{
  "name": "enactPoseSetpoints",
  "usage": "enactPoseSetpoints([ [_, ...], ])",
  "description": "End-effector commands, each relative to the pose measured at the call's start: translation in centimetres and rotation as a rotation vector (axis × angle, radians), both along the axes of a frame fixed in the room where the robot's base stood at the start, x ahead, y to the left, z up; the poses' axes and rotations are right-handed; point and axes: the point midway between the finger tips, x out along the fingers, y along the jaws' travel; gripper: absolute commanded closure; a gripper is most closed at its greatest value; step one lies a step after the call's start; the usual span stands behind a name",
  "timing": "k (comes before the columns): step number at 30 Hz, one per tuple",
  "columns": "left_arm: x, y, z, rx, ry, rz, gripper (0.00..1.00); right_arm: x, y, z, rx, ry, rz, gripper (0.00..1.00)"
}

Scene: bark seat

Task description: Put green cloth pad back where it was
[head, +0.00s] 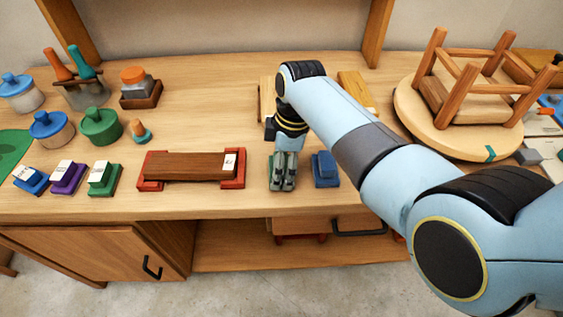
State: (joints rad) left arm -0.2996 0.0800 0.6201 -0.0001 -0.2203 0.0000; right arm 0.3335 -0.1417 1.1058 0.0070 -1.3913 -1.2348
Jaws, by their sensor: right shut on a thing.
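My right gripper (283,183) reaches down from the right arm to the front part of the bench. It is shut on a green pad (272,172), which shows only in part behind and beside the fingers. I cannot tell whether the pad touches the bench top. A blue block (326,169) stands just right of it. My left gripper is not in view.
A wooden bar on red supports (190,167) lies to the left. A labelled green block (104,178), a purple one (68,176) and lidded jars (101,126) stand farther left. An upturned stool (485,80) rests on a round board (415,115) at right.

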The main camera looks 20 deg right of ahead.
Motion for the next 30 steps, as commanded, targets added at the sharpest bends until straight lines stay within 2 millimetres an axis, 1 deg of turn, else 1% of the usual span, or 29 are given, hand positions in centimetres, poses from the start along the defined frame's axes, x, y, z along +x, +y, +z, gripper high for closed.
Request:
enactPoseSetpoints([
  [5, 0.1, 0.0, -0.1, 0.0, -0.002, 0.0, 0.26, 0.0, 0.0, -0.2, 0.0, 0.0, 0.0, 0.54],
  [6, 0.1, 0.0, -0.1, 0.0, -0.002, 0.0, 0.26, 0.0, 0.0, -0.3, 0.0, 0.0, 0.0, 0.23],
  [11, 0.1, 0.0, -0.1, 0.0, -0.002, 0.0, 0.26, 0.0, 0.0, -0.2, 0.0, 0.0, 0.0, 0.02],
  [12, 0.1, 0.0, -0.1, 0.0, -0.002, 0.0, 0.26, 0.0, 0.0, -0.2, 0.0, 0.0, 0.0, 0.01],
  [19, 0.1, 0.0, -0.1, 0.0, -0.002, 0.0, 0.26, 0.0, 0.0, -0.2, 0.0, 0.0, 0.0, 0.01],
  [22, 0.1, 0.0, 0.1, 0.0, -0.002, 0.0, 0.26, 0.0, -0.1, 0.3, -0.001, -0.002, 0.0, 0.01],
  [26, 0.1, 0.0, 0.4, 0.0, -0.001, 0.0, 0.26, 0.0, -0.3, 2.3, 0.0, -0.004, -0.001, 0.01],
  [30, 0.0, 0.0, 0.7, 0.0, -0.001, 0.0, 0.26, -0.1, -0.8, 5.4, 0.0, -0.005, -0.001, 0.01],
])
